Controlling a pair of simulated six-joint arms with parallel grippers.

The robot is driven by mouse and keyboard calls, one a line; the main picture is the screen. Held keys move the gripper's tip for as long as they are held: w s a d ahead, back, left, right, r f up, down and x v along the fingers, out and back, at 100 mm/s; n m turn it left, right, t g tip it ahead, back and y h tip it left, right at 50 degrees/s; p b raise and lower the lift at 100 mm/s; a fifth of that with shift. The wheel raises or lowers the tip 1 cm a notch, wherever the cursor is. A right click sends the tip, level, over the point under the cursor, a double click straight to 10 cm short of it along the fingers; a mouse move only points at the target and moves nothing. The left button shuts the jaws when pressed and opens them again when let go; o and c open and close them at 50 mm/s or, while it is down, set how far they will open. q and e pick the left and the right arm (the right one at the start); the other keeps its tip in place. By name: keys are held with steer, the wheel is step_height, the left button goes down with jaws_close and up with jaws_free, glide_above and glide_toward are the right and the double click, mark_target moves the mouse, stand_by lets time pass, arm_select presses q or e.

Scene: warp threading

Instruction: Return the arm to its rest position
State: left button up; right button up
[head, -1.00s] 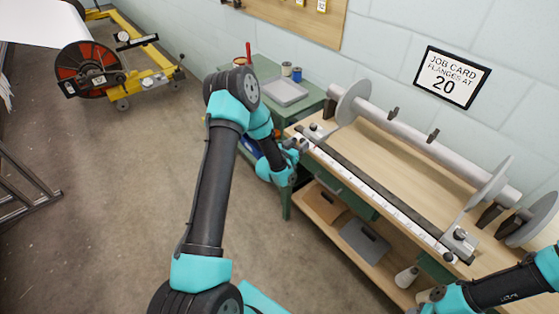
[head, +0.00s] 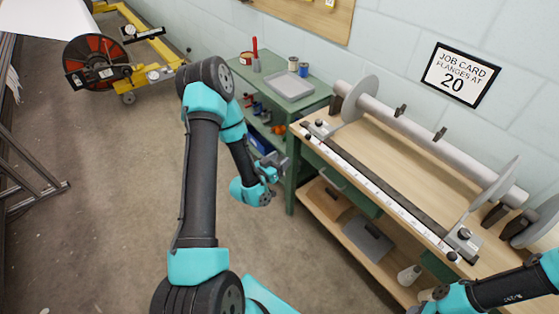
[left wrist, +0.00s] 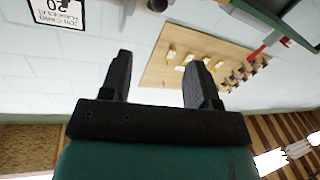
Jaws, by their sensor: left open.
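My left arm reaches up from the bottom of the head view and bends down at its elbow. Its gripper (head: 272,165) hangs in the air left of the wooden bench, near the green side table. In the left wrist view the two dark fingers of the left gripper (left wrist: 158,82) stand apart with nothing between them. My right arm comes in at the bottom right corner of the head view. Its gripper is outside the picture.
The bench (head: 330,200) carries a ruler rail (head: 385,190) and a roller with round flanges (head: 430,135). A green table (head: 262,72) holds a grey tray (head: 290,86). A yellow-framed reel cart (head: 150,72) stands at the back left. The floor left of my arm is clear.

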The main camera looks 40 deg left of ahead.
stand_by(0.4)
arm_select(q)
steer(key=s+d+f+g+h, duration=0.1)
steer(key=d+f+g, duration=0.4)
steer(key=d+f, duration=0.1)
steer(key=s+d+f+g, duration=0.3)
steer(key=s+d+g, duration=0.3)
steer(key=s, duration=0.2)
steer(key=s+d+f+g+h, duration=0.1)
steer(key=s+d+f+g, duration=0.2)
steer(key=s+d+g, duration=0.3)
steer(key=shift+s+n, duration=0.4)
steer(key=shift+s, duration=0.85)
steer(key=shift+f, duration=0.1)
stand_by(0.5)
